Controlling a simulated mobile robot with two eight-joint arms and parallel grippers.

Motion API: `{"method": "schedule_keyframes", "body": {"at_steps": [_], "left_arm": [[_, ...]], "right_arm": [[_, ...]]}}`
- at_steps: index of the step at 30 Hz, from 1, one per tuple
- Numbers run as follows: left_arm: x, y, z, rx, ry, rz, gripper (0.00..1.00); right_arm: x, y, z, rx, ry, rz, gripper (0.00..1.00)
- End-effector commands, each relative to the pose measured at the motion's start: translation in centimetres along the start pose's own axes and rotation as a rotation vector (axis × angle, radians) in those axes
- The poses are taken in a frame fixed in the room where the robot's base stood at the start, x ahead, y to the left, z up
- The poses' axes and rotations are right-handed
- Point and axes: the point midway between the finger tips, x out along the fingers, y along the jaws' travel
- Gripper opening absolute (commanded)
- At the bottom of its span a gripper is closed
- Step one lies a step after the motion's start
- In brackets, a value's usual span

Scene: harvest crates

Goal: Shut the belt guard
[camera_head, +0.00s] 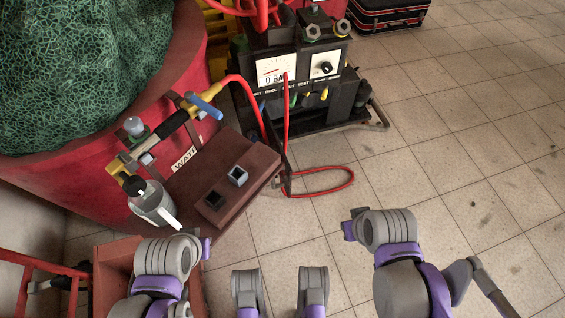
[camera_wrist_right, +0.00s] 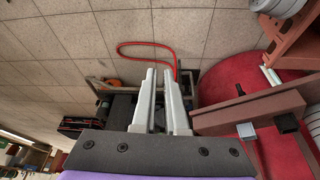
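A brown box-like panel (camera_head: 232,180), which may be the belt guard, lies against the red round tub in the head view. It carries two small square fittings, one grey and one dark. It also shows in the right wrist view (camera_wrist_right: 225,121). I cannot tell how far it is swung open.
The red tub (camera_head: 78,185) holds green netted material. A black machine (camera_head: 300,95) with gauges and a looped red hose (camera_head: 350,178) stands behind. A blue-tipped lever assembly (camera_head: 165,130) rises by the panel. An orange-brown crate (camera_head: 112,262) is at lower left. Tiled floor is free at right.

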Motion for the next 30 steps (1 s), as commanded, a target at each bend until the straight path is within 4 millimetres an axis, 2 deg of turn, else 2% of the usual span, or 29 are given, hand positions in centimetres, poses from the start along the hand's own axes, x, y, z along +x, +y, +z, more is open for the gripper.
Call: {"method": "schedule_keyframes", "body": {"at_steps": [1,8,14,18,24,30], "left_arm": [[-0.4,0.0,-0.1,0.000,-0.001,0.000,0.00],[-2.0,0.0,-0.4,0.000,0.000,0.000,0.00],[-3.5,0.0,-0.7,0.000,0.003,0.000,0.00],[-4.7,0.0,-1.0,0.000,0.007,0.000,0.00],[-6.5,0.0,-1.4,0.000,0.012,0.000,0.00],[-7.7,0.0,-1.8,0.000,0.016,0.000,0.00]], "right_arm": [[-0.3,-0.1,-1.7,-0.064,-0.016,-0.014,0.00],[0.0,-1.2,-8.5,-0.429,-0.084,-0.115,0.00],[1.8,-2.5,-13.8,-0.752,-0.110,-0.226,0.00],[3.7,-3.5,-17.1,-0.980,-0.106,-0.314,0.00],[7.2,-5.2,-20.9,-1.298,-0.069,-0.446,0.00],[10.3,-6.6,-22.8,-1.537,-0.011,-0.550,0.00]]}}
